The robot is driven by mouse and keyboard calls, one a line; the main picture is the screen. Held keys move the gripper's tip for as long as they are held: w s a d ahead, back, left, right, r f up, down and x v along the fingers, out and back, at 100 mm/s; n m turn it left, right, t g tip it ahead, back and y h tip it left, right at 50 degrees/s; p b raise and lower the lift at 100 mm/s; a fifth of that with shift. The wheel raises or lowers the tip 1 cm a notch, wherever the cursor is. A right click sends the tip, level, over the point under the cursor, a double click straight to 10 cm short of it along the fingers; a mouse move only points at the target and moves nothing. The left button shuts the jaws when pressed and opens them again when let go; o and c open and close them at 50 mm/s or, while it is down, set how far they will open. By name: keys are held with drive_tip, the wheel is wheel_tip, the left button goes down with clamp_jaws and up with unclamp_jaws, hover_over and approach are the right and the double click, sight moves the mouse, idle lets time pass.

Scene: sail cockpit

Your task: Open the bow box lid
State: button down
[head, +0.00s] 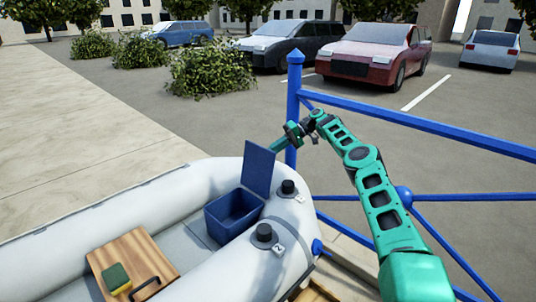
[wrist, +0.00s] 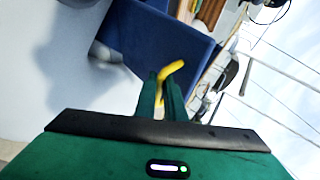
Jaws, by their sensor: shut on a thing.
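The blue bow box (head: 230,216) sits inside the white inflatable boat, and I can see into it. Its blue lid (head: 259,168) stands raised, nearly upright, at the box's far side. My gripper (head: 274,149) is at the lid's upper right corner. In the wrist view its green fingers (wrist: 165,92) are shut on a yellow handle (wrist: 172,69), in front of the large blue panel of the lid (wrist: 150,45). How the handle joins the lid is hidden by the fingers.
Two black knobs on the boat's tube (head: 288,188) (head: 264,233) stand close to the box. A blue railing (head: 430,125) runs beside my arm. A wooden board (head: 135,262) with a sponge (head: 116,279) lies at the front left.

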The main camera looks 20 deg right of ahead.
drive_tip(key=shift+w+d+f, duration=0.1)
drive_tip(key=shift+w+f, duration=0.05)
drive_tip(key=shift+f, duration=0.25)
drive_tip(key=shift+r, duration=0.1)
drive_tip(key=c, duration=1.8)
unclamp_jaws()
drive_tip(key=shift+w, duration=0.15)
drive_tip(key=shift+c, duration=0.2)
drive_tip(key=shift+s+r, duration=0.2)
drive_tip(key=shift+r, duration=0.5)
drive_tip(key=shift+d, duration=0.15)
